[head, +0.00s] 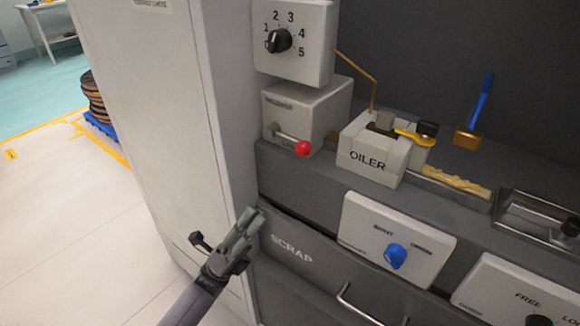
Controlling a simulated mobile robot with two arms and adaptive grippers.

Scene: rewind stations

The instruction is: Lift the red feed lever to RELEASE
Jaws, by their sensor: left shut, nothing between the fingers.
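The red feed lever (302,148) has a round red knob on a short metal rod. The rod comes out of the front of a light grey box (317,103) and slopes down to the right. Lettering at the box's upper left looks like RELEASE; the lower word is partly hidden behind the lever. My left gripper (250,218) is shut and empty, below and left of the knob and apart from it, in front of the cabinet near the SCRAP drawer. My right gripper is not in view.
A numbered dial box (296,45) sits above the lever box. The OILER block (367,158) with a thin bent tube stands just right. A panel with a blue knob (396,255) and the SCRAP drawer (290,248) are below. A tall light cabinet (165,100) stands left.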

